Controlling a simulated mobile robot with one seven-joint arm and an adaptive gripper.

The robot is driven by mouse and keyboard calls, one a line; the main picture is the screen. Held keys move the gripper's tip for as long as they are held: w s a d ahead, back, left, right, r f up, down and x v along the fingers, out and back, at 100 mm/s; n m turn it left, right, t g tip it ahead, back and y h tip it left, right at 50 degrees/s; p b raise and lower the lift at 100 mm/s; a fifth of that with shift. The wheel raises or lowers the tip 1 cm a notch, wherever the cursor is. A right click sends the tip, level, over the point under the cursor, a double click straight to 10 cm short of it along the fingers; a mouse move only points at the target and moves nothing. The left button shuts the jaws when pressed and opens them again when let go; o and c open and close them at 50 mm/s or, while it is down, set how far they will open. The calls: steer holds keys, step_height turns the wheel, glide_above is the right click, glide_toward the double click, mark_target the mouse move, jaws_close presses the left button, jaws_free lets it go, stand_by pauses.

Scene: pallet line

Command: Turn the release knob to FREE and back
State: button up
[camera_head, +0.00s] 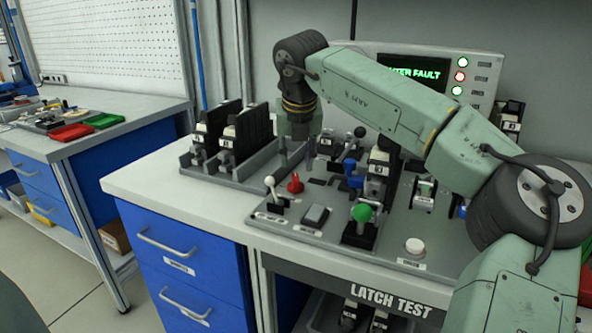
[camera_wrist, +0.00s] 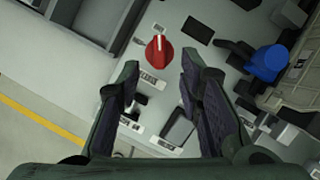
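The red knob (camera_head: 295,183) stands on the grey test panel (camera_head: 395,250), near its left front part. In the wrist view the red knob (camera_wrist: 158,51) shows from above, with a pale pointer mark towards the top of the picture. Small white labels lie near it, too small to read. My gripper (camera_wrist: 160,63) is open and empty, pointing down over the panel. Its fingertips show on either side of and slightly below the knob in the wrist view, apart from it. In the head view my gripper's body hangs above and behind the knob; its fingertips are hard to make out.
A white-balled lever (camera_head: 270,184) stands left of the knob. A grey rocker (camera_head: 315,215), a green-topped lever (camera_head: 361,214) and a blue lever (camera_head: 352,168) are close by. A rack of black units (camera_head: 243,135) stands left. The screen (camera_head: 415,72) behind is partly covered by my arm.

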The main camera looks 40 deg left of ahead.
steer(key=v, duration=0.5)
steer(key=shift+s+d+r, duration=0.1)
steer(key=shift+s+r, duration=0.05)
steer(key=shift+r, duration=0.2)
